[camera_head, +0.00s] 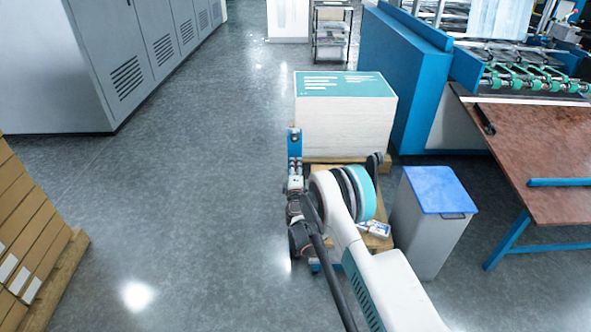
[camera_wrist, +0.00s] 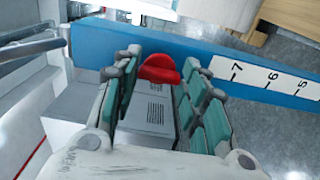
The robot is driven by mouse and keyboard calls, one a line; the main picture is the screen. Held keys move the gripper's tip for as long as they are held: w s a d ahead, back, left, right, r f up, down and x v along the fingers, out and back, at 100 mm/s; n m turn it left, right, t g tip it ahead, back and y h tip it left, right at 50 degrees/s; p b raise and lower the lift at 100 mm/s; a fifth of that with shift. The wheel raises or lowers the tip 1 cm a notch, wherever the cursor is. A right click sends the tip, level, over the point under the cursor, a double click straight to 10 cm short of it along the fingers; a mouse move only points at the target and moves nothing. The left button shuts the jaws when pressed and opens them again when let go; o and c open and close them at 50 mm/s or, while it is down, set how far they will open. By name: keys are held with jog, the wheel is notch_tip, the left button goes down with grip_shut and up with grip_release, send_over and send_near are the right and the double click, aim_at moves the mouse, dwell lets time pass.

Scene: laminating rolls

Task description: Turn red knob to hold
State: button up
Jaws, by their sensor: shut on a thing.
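The red knob (camera_wrist: 164,67) shows in the wrist view, on or against a blue panel (camera_wrist: 105,42). My gripper (camera_wrist: 159,78) has a teal-padded finger on each side of the knob and is shut on it. The knob's lower part and its base are hidden between the fingers. A white scale strip (camera_wrist: 262,82) with the numbers 7, 6 and 5 runs along the panel to the right of the knob. In the head view my arm reaches down to a small blue upright piece (camera_head: 294,143); I cannot make out the knob there.
A large stack of sheets (camera_head: 345,125) stands on a pallet beyond my arm. A grey bin with a blue lid (camera_head: 440,190) is close on the right, before a brown table (camera_head: 540,150). Boxes (camera_head: 30,230) stand at left. The floor between is clear.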

jog(key=shift+d+f, duration=0.1)
jog(key=o, duration=1.1)
jog(key=shift+c, duration=0.2)
jog(key=s, duration=0.7)
jog(key=shift+s, duration=0.3)
